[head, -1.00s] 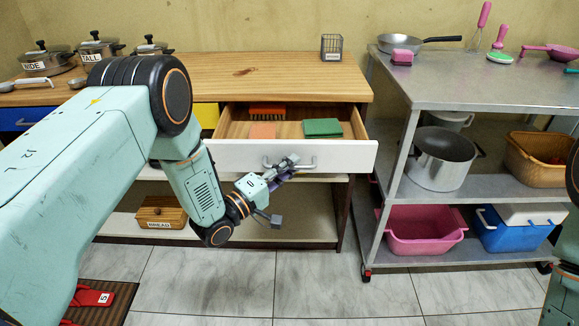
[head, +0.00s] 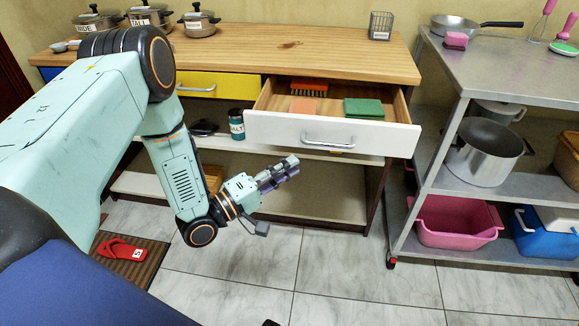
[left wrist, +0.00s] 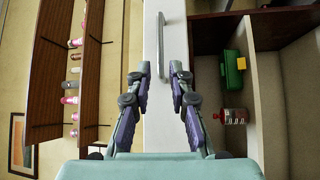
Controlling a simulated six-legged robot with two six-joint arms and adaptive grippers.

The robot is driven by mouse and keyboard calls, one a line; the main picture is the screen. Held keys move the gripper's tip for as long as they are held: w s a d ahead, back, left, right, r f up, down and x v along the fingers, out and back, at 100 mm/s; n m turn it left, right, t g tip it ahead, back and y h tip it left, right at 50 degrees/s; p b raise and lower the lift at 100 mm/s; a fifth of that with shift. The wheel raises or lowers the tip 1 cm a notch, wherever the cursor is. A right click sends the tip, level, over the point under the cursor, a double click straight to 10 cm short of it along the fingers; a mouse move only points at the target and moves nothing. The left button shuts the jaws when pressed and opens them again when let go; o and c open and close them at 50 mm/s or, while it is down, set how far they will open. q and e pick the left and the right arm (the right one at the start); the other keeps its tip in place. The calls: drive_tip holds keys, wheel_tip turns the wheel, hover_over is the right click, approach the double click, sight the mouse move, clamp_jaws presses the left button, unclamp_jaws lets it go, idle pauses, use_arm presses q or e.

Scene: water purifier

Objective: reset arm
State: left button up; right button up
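My left arm reaches in from the left in the head view. My left gripper (head: 281,174) is in front of and below the open white-fronted drawer (head: 370,138), to the left of its metal handle (head: 328,138). In the left wrist view the fingers of my left gripper (left wrist: 159,72) are spread with nothing between them. The drawer handle (left wrist: 163,45) shows beyond the fingertips, apart from them. My right gripper is in neither current view.
The drawer holds an orange brush (head: 309,88), an orange block (head: 302,106) and a green block (head: 363,108). A jar (head: 237,124) stands on the shelf beside it. A metal cart (head: 470,188) stands at the right.

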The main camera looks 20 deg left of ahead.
idle(0.3)
use_arm(q)
drive_tip(key=s+f+m+g+y+p, duration=0.2)
drive_tip(key=s+f+m+g+y, duration=0.6)
drive_tip(key=s+f, duration=0.65)
drive_tip(key=s+r+m+g+y+p, duration=0.1)
drive_tip(key=s+g, duration=0.8)
drive_tip(key=s, duration=0.9)
drive_tip(key=shift+s+d+m+y+p, duration=0.3)
drive_tip(key=shift+d+m+y+p, duration=0.15)
drive_tip(key=shift+p, duration=0.45)
